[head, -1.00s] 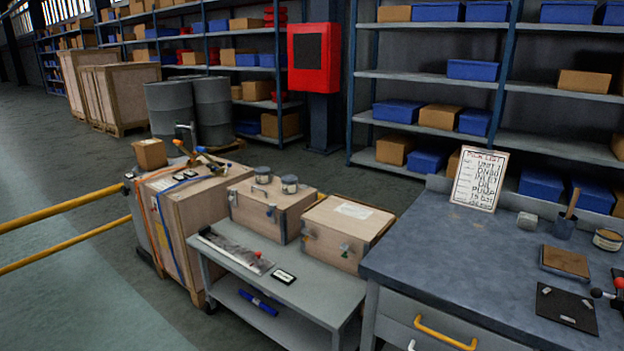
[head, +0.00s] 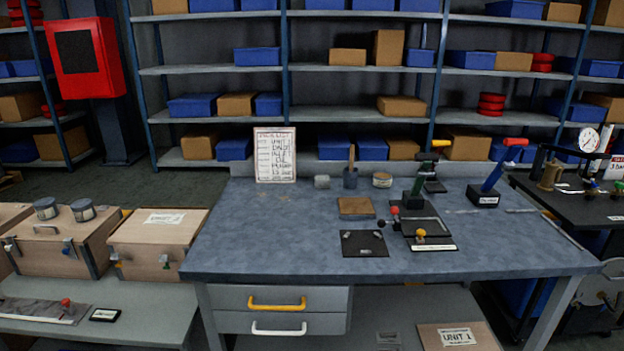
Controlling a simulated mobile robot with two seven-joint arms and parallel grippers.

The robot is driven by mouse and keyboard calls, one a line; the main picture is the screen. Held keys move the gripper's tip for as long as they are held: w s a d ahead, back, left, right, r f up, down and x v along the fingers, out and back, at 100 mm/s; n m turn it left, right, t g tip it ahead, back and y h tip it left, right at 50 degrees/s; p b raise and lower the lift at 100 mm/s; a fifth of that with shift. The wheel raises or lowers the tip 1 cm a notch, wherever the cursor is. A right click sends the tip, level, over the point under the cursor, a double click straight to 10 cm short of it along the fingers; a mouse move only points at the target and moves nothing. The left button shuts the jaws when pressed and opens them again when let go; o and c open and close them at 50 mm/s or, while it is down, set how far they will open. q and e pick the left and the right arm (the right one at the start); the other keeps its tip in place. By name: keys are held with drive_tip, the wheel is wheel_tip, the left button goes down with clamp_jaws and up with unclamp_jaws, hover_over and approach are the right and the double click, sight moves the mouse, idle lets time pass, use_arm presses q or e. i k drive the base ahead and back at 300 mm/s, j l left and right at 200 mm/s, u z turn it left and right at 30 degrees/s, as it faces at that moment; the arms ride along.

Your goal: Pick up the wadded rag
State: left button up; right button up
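A small pale grey lump (head: 322,181) sits at the back of the blue-grey workbench (head: 270,235), just left of a dark cup (head: 350,178) holding a wooden handle. It is the thing most like the wadded rag, but it is too small to tell for certain. Nothing covers it. Neither of my grippers shows in the head view.
A pick-list sign (head: 275,155) stands left of the lump, and a tin (head: 382,180) right of the cup. The bench's left front is clear.

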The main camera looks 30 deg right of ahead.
sight(321, 181)
drive_tip(key=z, duration=1.15)
drive_tip(key=i+l+z, duration=0.25)
drive_tip(key=z, duration=0.2)
drive_tip(key=l, duration=0.1)
